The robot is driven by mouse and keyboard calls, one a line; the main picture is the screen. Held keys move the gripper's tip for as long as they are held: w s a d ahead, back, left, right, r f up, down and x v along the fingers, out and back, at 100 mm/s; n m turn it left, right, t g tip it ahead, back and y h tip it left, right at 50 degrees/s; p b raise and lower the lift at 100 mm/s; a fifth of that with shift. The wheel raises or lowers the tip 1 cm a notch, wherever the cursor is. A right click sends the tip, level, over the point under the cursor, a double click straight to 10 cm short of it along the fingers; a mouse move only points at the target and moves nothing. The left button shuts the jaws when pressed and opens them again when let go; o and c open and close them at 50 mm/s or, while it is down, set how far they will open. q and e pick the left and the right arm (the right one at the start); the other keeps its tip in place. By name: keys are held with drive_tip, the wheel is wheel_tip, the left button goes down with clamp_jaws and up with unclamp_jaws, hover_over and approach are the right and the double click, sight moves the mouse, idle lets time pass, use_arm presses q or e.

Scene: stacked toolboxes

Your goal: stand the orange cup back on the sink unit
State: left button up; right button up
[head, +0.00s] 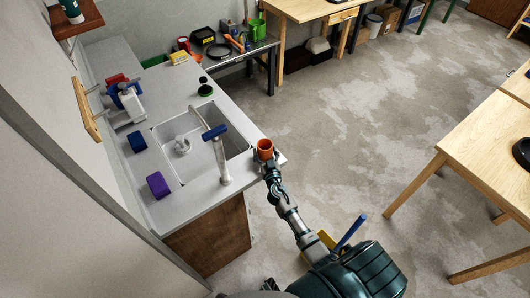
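The orange cup (265,150) is upright at the right edge of the sink unit (221,197), near its front right corner. My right gripper (267,158) reaches up to it from the lower right, with its fingers at the cup's lower part, and looks shut on it. The fingers partly hide the cup's base, so I cannot tell whether it touches the worktop or is held just above or beside the edge. My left gripper does not show.
A wooden table (480,150) stands at right.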

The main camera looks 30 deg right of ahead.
idle(0.4)
drive_tip(key=shift+s+a, duration=0.1)
drive_tip(key=shift+s, duration=0.2)
drive_tip(key=b+v, duration=0.2)
drive_tip(key=v, duration=1.5)
drive_tip(key=shift+d+r, duration=0.3)
drive_tip(key=shift+f, duration=0.1)
